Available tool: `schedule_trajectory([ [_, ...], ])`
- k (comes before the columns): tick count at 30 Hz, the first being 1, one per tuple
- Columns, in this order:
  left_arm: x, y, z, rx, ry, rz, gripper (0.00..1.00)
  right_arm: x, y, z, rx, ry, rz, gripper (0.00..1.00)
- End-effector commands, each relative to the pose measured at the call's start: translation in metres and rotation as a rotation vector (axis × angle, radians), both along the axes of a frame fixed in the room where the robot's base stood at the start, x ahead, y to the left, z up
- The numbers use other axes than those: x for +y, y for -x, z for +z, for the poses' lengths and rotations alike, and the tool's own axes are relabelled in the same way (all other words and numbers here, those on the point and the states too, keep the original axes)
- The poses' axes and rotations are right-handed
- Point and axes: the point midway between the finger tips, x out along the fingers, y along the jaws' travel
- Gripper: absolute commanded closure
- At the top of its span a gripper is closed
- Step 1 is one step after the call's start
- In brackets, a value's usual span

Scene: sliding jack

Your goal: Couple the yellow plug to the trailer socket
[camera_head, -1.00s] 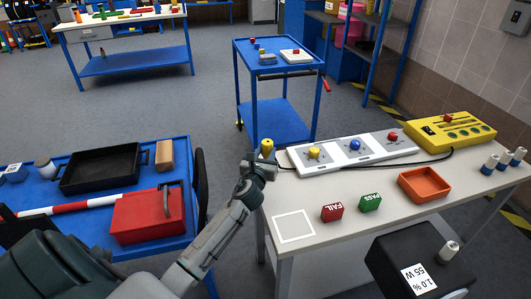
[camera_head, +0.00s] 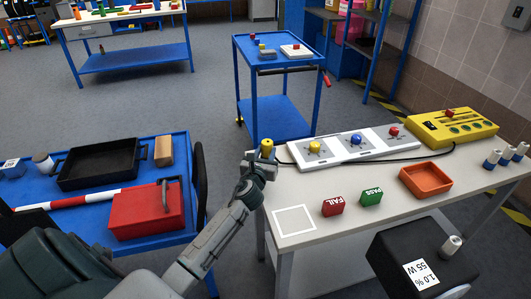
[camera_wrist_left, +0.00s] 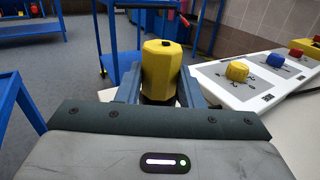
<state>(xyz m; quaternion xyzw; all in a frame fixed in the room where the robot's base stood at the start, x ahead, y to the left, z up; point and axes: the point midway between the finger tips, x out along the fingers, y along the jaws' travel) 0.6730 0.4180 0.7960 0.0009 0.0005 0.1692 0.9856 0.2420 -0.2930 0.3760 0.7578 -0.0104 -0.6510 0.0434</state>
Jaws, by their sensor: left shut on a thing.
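The yellow plug (camera_head: 267,147) is upright in my left gripper (camera_head: 258,166), just off the left end of the white panel board. In the left wrist view the plug (camera_wrist_left: 162,68) stands between both fingers, with a small black tip on top; its lower end is hidden. My left gripper is shut on it. The white board (camera_head: 333,158) on the bench carries a yellow (camera_head: 314,147), a blue (camera_head: 355,139) and a red knob-like fitting (camera_head: 394,132). I cannot tell which part is the trailer socket. My right gripper is not in view.
A yellow box (camera_head: 452,125) stands at the bench's back right; a black cable (camera_head: 405,158) runs from it along the board. An orange tray (camera_head: 426,181), red FAIL block (camera_head: 332,206) and green PASS block (camera_head: 371,197) stand in front. A blue cart (camera_head: 278,50) is behind.

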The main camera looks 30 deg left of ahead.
Motion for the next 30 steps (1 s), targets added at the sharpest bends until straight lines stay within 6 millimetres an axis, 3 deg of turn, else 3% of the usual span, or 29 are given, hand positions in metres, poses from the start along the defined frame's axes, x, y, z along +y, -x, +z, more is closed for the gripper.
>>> schedule_trajectory([
  [18,-0.0001,0.0004,-0.0104,0.002,0.000,0.000,0.90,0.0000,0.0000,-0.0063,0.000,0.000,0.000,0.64],
  [19,-0.0001,0.0004,-0.0105,0.003,0.000,0.000,0.60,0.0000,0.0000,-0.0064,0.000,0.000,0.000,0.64],
  [22,-0.0001,0.0004,-0.0104,0.002,0.000,0.000,0.41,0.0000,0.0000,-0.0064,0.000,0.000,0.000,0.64],
  [30,0.0000,0.0001,-0.0095,0.001,-0.001,0.000,0.41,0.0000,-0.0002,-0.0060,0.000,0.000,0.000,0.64],
])
